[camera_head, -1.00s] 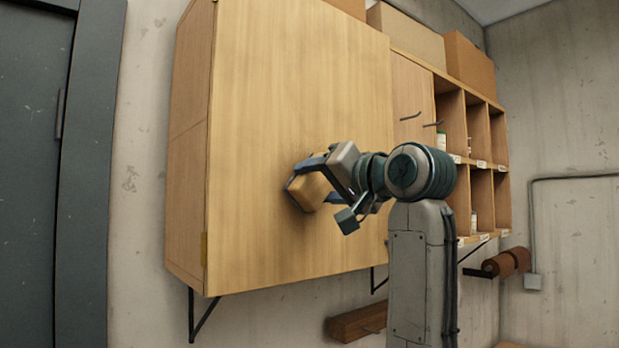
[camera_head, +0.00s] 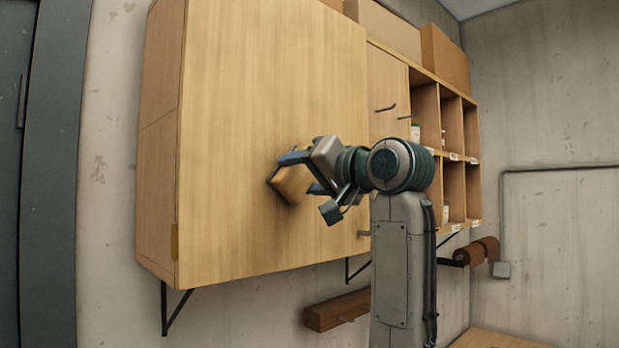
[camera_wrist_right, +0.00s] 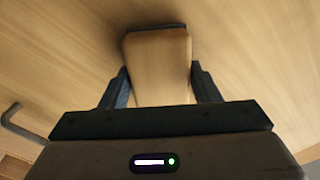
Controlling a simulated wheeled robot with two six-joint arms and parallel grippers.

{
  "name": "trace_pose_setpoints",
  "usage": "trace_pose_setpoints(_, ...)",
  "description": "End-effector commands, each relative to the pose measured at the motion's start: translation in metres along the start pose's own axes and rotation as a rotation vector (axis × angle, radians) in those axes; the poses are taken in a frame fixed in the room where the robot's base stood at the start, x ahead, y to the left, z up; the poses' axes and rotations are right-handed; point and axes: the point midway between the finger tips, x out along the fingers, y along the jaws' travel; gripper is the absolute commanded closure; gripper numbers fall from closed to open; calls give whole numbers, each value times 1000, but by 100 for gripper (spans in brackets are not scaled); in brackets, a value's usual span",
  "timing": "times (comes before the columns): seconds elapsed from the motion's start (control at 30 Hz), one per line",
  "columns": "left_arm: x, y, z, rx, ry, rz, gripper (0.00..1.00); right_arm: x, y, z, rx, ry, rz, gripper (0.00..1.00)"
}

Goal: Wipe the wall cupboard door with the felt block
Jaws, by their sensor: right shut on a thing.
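The wall cupboard door (camera_head: 255,110) is a large, light wooden panel on the wall; it also fills most of the right wrist view (camera_wrist_right: 60,60). My right gripper (camera_head: 298,182) is in front of the door's lower middle part. It is shut on the felt block (camera_head: 292,184), a tan block with a dark face turned toward the door. In the right wrist view the felt block (camera_wrist_right: 160,65) sits between the two fingers, its far end at or very close to the door. I cannot tell for sure whether it touches. My left gripper is not in view.
Open cubbies (camera_head: 424,105) and a smaller door with a hooked handle stand right of the door. Boxes (camera_head: 445,58) sit on top. A wooden beam (camera_head: 337,310) and a bracket with brown rolls (camera_head: 478,252) are below. A dark door (camera_head: 50,180) is at left.

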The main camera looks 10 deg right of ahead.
Motion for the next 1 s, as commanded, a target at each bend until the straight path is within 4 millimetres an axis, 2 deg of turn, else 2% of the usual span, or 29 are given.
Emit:
trace_pose_setpoints(0.13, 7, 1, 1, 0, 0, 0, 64, -1, -10, 11, -1, -1, -3, 62)
trace_pose_setpoints(0.37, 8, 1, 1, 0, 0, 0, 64, -1, -16, 15, -1, 0, -1, 62)
trace_pose_setpoints(0.7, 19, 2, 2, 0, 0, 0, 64, -1, -36, 34, -1, -1, -3, 62)
trace_pose_setpoints(1.0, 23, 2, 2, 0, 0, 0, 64, 0, -45, 42, -1, -1, -2, 62)
